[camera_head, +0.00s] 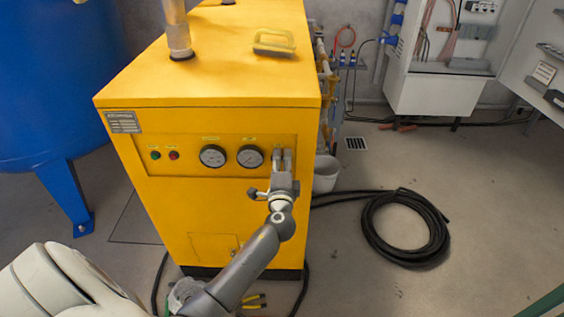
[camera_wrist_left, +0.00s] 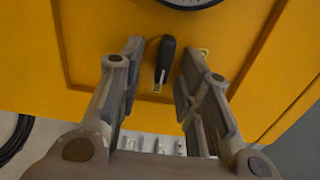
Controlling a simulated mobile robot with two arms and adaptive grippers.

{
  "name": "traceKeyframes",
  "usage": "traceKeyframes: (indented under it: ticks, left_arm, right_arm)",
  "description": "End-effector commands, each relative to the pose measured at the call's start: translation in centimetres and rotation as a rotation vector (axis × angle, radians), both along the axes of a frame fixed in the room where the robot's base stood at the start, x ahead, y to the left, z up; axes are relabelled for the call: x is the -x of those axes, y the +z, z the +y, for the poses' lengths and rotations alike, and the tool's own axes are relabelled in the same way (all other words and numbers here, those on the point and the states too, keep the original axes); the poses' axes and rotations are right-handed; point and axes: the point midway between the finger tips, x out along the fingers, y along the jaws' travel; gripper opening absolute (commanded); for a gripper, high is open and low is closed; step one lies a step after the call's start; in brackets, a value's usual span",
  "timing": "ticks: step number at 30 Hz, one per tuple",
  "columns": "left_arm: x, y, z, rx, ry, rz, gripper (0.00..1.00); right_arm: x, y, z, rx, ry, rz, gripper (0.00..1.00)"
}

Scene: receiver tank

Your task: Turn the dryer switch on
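The yellow dryer (camera_head: 215,205) stands in the middle of the head view, with lamps and gauges on its front panel. My left gripper (camera_head: 282,155) is at the right end of that panel and covers the switch there. In the left wrist view, the black switch handle (camera_wrist_left: 166,58) stands out from the yellow panel between the tips of my left gripper (camera_wrist_left: 158,75). The fingers are open, one on each side of the handle, with a visible gap to each. Small yellow labels are beside the switch. My right gripper is not in view.
Two round gauges (camera_head: 213,155) are left of my left gripper, beside a green lamp (camera_head: 155,155) and a red lamp (camera_head: 174,155). A blue tank (camera_head: 55,80) stands at the left. A coiled black hose (camera_head: 440,235) lies on the floor at the right.

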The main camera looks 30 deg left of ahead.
Motion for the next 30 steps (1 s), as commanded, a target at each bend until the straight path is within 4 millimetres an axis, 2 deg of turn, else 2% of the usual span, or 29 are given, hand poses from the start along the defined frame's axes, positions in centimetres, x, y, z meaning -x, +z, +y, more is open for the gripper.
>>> traceKeyframes:
  ticks: [8, 11, 21, 25, 30]
  left_arm:
    - [0.6, 0.0, -0.3, 0.001, 0.000, -0.001, 0.32]
    - [1.7, -0.1, -1.1, 0.002, -0.001, 0.000, 0.32]
    - [7.8, -0.1, -4.8, 0.002, -0.001, 0.001, 0.32]
    - [9.3, -0.1, -5.7, 0.002, 0.000, 0.001, 0.32]
    - [10.2, 0.0, -6.3, 0.000, 0.000, 0.000, 0.32]
  right_arm:
    - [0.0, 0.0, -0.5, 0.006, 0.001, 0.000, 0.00]
    - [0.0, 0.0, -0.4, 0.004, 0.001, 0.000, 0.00]
    - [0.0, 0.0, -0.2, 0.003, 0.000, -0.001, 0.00]
    - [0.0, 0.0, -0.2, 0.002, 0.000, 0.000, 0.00]
    - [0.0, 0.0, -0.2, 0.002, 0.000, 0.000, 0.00]
